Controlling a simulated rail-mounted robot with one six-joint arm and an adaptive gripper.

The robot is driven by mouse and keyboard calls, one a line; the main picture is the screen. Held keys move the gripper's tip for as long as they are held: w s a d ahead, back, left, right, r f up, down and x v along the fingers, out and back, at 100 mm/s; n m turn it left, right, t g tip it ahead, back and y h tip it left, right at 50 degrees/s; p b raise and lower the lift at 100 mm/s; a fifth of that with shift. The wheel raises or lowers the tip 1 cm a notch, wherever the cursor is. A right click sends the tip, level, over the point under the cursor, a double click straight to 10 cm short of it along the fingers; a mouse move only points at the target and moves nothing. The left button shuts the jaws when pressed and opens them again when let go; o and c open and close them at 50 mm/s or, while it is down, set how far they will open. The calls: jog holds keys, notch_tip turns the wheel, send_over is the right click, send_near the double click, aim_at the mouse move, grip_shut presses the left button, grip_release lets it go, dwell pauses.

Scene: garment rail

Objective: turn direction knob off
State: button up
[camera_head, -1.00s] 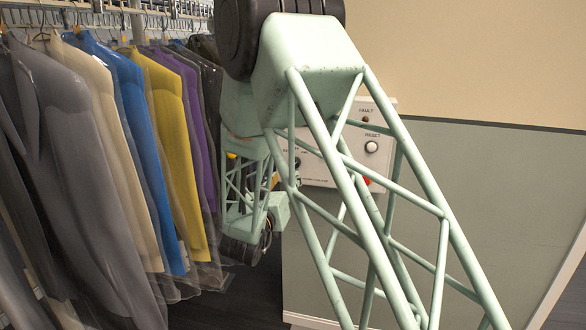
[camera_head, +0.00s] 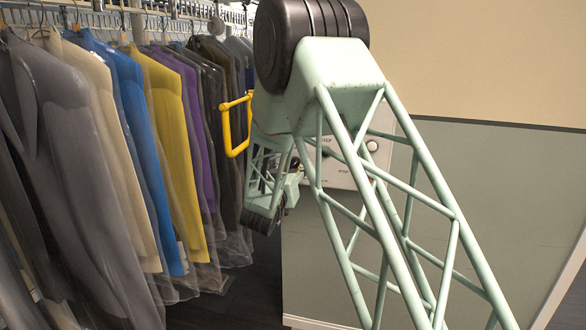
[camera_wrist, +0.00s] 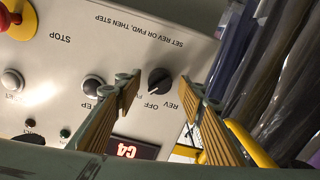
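The direction knob (camera_wrist: 159,80) is a round black knob on a pale control panel (camera_wrist: 75,62) in the wrist view. A pale pointer mark on it aims down-left in the picture, towards the printed OFF and the partly hidden label beside it; I cannot tell exactly which. My gripper (camera_wrist: 159,92) is open and empty. Its two ridged, tan-faced fingers stand left and right of the knob in the picture, apparently short of it and not touching. In the head view, my arm hides the knob and my fingers; part of the panel (camera_head: 345,172) shows.
A black STEP button (camera_wrist: 92,87) sits close to the left finger. A red stop button (camera_wrist: 8,18) on yellow, a white button (camera_wrist: 12,82) and a lit red display (camera_wrist: 134,150) share the panel. Bagged garments (camera_head: 170,150) and a yellow bar (camera_head: 235,125) are left of it.

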jog(key=shift+w, duration=0.1)
jog(key=c, duration=0.8)
jog(key=shift+c, duration=0.2)
jog(key=shift+n+p, duration=0.3)
jog(key=shift+n, duration=0.1)
jog(key=n+p, duration=0.2)
jog(key=n, duration=0.1)
jog(key=shift+r+n+p, duration=0.1)
jog(key=shift+n+p, duration=1.15)
jog(key=shift+n, duration=0.75)
jog(key=o, duration=0.8)
